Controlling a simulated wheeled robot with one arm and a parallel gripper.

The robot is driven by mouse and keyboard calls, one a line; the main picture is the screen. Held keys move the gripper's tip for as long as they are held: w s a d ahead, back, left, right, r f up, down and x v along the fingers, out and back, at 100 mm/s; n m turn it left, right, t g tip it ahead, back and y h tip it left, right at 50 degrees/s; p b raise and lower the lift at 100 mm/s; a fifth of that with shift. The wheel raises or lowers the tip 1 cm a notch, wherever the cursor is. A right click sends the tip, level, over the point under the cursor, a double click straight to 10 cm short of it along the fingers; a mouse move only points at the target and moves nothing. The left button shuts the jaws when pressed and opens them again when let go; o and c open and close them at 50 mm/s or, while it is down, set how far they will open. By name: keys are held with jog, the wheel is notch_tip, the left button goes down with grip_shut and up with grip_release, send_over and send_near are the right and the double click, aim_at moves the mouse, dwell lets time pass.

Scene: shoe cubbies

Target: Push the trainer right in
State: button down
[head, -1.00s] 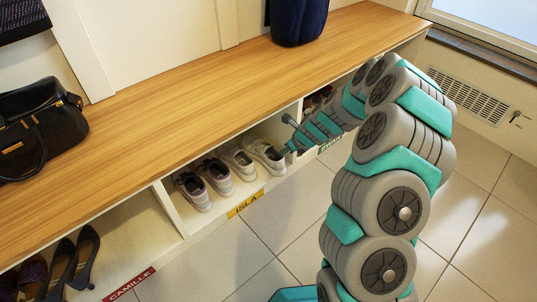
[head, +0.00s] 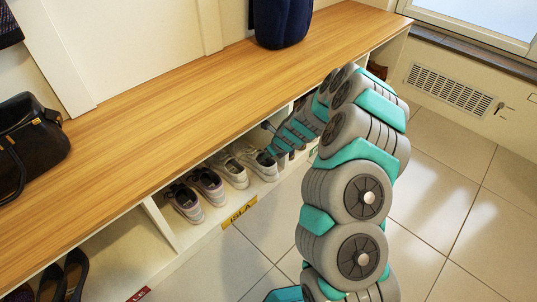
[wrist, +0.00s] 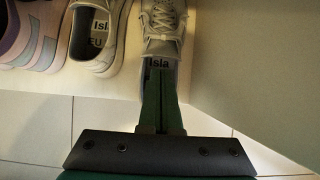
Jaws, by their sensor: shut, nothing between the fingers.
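The trainer (head: 258,163), pale with laces, is the rightmost shoe in the cubby with the yellow ISLA label (head: 239,212). Its toe points into the cubby and its heel faces out. In the wrist view the trainer (wrist: 164,28) stands close to the cubby's right wall, with "Isla" written inside its heel. My gripper (wrist: 158,72) is shut and empty, its tips at the trainer's heel. I cannot tell whether they touch it. In the head view my gripper (head: 270,152) is partly hidden by the arm and the trainer.
Several other shoes (head: 207,184) stand in a row left of the trainer. The wooden bench top (head: 160,135) overhangs the cubbies. The tiled floor (head: 440,190) is clear.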

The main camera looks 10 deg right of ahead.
aim_at(257, 155)
jog(key=b+x, duration=0.1)
jog(key=x, duration=0.4)
jog(key=shift+a+f, duration=0.1)
jog(key=shift+f, duration=0.15)
jog(key=shift+w+a+r, duration=0.1)
jog(key=shift+w+a, duration=0.35)
jog(key=shift+w, duration=0.2)
jog(key=shift+w+a, duration=0.4)
jog(key=shift+w, duration=0.2)
